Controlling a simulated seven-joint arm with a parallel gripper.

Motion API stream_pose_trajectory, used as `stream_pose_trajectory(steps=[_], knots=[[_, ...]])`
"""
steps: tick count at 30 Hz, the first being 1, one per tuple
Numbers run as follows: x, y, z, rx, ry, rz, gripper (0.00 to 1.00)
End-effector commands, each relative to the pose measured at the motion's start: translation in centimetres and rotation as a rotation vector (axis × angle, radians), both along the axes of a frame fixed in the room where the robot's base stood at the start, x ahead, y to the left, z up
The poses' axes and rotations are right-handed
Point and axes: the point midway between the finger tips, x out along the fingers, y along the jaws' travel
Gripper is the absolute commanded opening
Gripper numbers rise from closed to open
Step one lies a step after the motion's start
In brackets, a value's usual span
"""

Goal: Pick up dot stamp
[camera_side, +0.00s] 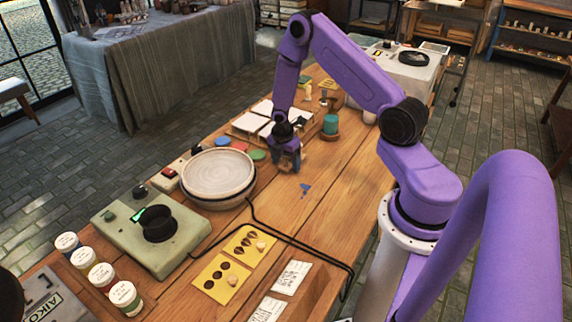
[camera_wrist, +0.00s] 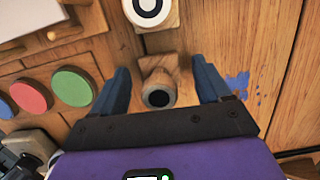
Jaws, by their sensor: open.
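A wooden stamp (camera_wrist: 158,75) stands between my fingers in the wrist view, with a square base and a round handle ending in a dark top. Its printing face is hidden, so its mark cannot be read. My gripper (camera_wrist: 160,68) is open, with one blue finger on each side of the stamp and a gap showing on both sides. In the side view my gripper (camera_side: 288,161) is low over the wooden table, and its fingers mostly hide the stamp.
Another wooden piece with a white top and black ring (camera_wrist: 150,10) stands just beyond the stamp. Red (camera_wrist: 31,97), green (camera_wrist: 72,86) and blue pads lie left. A round pale plate (camera_side: 218,172) stands nearby. A blue paint splash (camera_side: 305,188) marks otherwise clear table.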

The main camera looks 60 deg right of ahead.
Motion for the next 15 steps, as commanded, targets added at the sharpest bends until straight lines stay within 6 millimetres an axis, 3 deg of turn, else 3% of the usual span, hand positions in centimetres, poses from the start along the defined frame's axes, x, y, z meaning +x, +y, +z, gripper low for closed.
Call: stream_pose_trajectory(steps=[6, 12, 15], knots=[[0.02, -0.01, -0.03, 0.000, 0.000, 0.000, 0.77], [0.00, 0.00, -0.02, 0.000, 0.000, 0.000, 0.16], [0.01, 0.00, -0.02, 0.000, 0.000, 0.000, 0.16]])
